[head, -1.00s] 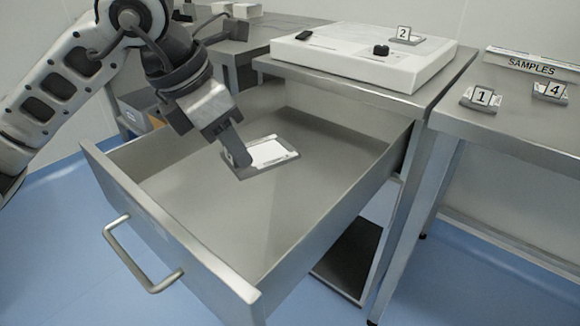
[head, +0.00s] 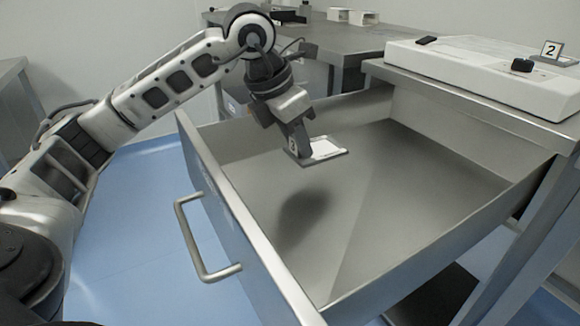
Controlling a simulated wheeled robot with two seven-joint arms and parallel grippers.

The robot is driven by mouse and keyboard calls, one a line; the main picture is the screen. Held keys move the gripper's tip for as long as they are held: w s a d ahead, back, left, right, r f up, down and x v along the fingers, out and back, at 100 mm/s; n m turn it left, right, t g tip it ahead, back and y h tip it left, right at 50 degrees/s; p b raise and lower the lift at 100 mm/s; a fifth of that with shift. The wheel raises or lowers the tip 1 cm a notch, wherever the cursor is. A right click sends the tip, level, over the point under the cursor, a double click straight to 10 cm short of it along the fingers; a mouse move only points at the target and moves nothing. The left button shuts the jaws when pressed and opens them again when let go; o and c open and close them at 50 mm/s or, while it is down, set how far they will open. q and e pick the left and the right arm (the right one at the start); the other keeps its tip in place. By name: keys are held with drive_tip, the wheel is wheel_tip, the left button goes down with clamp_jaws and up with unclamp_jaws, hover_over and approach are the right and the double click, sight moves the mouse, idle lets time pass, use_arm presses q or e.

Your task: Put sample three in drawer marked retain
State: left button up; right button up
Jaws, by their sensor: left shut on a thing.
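My left gripper (head: 301,155) is shut on a small grey sample tray (head: 326,150) with a white top, gripping its left end. A numbered plate shows by the fingers, but I cannot read its number surely. The tray is over the inside of a pulled-out metal drawer (head: 400,215). A dark shadow lies on the drawer floor, apart from the tray, so the tray looks held above it. The drawer's front, with a bar handle (head: 194,240), faces lower left; no readable mark shows on it. My right gripper is out of view.
A white instrument (head: 490,80) stands on the bench above the drawer, bearing a sample marked 2 (head: 553,52). The drawer is otherwise empty, its walls standing around the tray. A further bench with small white boxes (head: 350,17) is behind. Blue floor is clear at left.

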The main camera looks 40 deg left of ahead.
sight(288, 148)
use_arm(q)
drive_tip(key=shift+w+a+f, duration=0.2)
drive_tip(key=shift+a+f, duration=0.25)
drive_tip(key=shift+f, duration=0.1)
drive_tip(key=shift+w+a+f+b, duration=0.15)
drive_tip(key=shift+a+f+b, duration=0.2)
drive_tip(key=shift+f, duration=0.25)
drive_tip(key=shift+w+a+f+b, duration=0.15)
drive_tip(key=shift+a+f+b, duration=0.05)
drive_tip(key=shift+a+f, duration=0.3)
wheel_tip(288, 148, down, 2)
drive_tip(key=shift+d+f+b, duration=0.15)
drive_tip(key=shift+f+b, duration=0.1)
drive_tip(key=shift+b, duration=0.25)
drive_tip(key=shift+f, duration=0.1)
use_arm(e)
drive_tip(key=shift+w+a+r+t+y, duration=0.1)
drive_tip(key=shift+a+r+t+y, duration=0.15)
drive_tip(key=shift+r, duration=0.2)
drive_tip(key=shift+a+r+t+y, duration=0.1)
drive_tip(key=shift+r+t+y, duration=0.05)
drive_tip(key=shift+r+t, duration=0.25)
use_arm(q)
drive_tip(key=o, duration=1)
drive_tip(key=shift+c, duration=0.2)
